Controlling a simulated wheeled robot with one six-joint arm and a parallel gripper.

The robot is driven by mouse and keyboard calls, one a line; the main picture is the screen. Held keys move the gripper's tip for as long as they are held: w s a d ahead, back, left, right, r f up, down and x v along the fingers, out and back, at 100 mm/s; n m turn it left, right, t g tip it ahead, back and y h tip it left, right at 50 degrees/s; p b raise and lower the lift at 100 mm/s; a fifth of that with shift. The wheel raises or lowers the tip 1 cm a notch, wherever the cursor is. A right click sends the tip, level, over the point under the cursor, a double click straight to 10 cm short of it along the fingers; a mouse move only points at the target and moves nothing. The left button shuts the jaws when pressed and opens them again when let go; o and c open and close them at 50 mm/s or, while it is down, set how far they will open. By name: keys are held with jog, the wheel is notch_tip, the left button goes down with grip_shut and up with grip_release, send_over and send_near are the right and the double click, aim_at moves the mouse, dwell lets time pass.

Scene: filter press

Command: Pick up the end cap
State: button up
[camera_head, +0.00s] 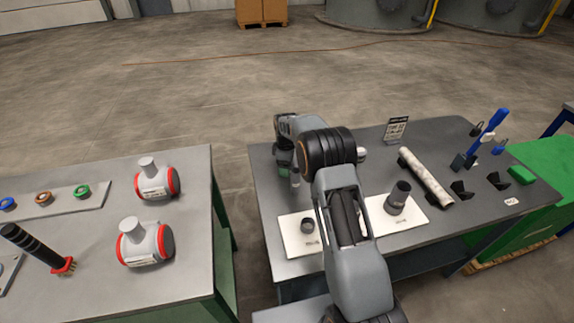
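A dark grey stepped cylinder (397,198) stands on a white card at the middle of the right table. A small dark ring-shaped piece (308,226) lies on another white card, left of my arm. Either may be the end cap; I cannot tell which, as the card labels are too small to read. My gripper (293,178) points down over the table's back left part, behind the ring piece and apart from both. It is small and partly hidden by my arm, so its opening and whether it holds anything are unclear.
The right table (445,228) also bears a pale roll (425,177), a sign (396,129), a blue-handled tool (487,138), black pieces and a green block (522,176). The left table (110,275) bears two white, red-rimmed housings (145,245) and coloured rings. A gap separates the tables.

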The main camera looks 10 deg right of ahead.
jog(key=shift+f, duration=0.25)
jog(key=shift+c, duration=0.2)
jog(key=c, duration=0.9)
jog(key=shift+r, duration=0.1)
jog(key=shift+c, duration=0.3)
